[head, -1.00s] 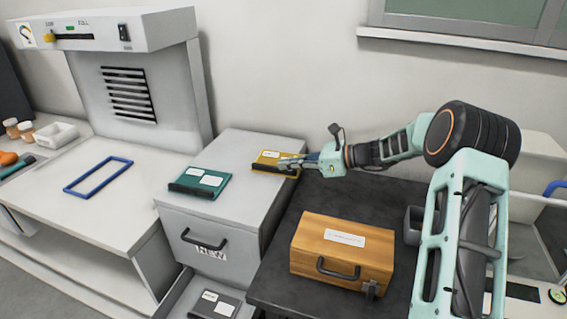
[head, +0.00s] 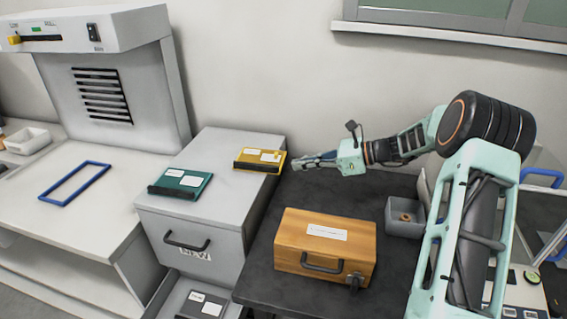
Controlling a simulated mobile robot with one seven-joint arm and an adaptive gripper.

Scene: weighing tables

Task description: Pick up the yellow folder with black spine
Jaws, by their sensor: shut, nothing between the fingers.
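The yellow folder with black spine (head: 262,156) lies flat on top of the grey cabinet, near its back right corner. Its dark spine faces the front and white labels show on its top. My gripper (head: 296,164) is just right of the folder, past the cabinet's right edge and over the dark table. Its fingers point left toward the folder with a small gap between them in the picture. It is shut and empty.
A green folder (head: 180,182) lies on the cabinet (head: 222,208) left of the yellow one. A wooden box (head: 325,245) and a grey bin (head: 403,216) stand on the dark table (head: 262,285). A dark folder (head: 203,304) lies in the open drawer below.

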